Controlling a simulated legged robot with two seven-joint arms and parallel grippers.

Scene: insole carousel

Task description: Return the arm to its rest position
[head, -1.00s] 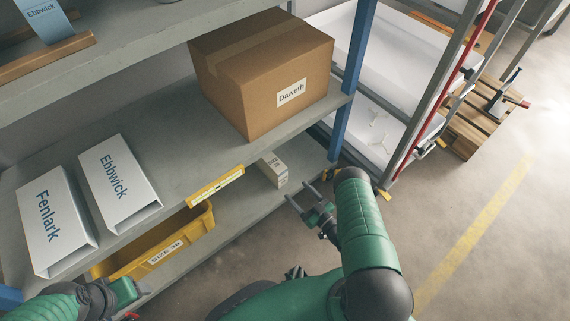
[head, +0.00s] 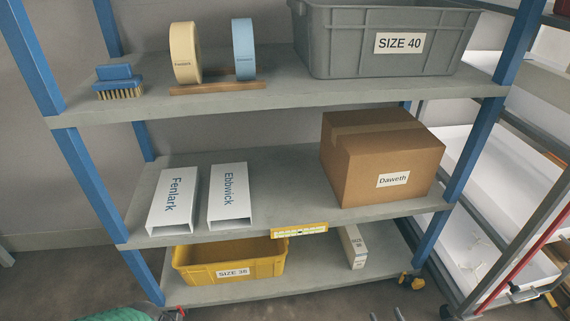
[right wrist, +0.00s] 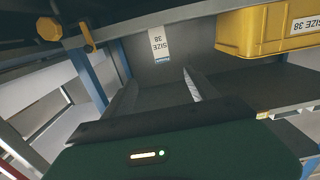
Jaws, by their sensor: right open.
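My right gripper (head: 386,315) shows only as fingertips at the bottom edge of the head view, in front of the lower shelf. In the right wrist view its two fingers (right wrist: 156,95) are spread apart with nothing between them. The same box (head: 353,247) stands on the lower shelf in the head view.
A yellow SIZE 38 bin (head: 230,263) sits on the lower shelf. White Fenlark (head: 173,200) and Ebbwick (head: 230,196) boxes and a brown Daweth carton (head: 380,160) are on the middle shelf. A grey SIZE 40 crate (head: 390,40), tape rolls and a brush (head: 119,83) are above. Blue posts frame the rack.

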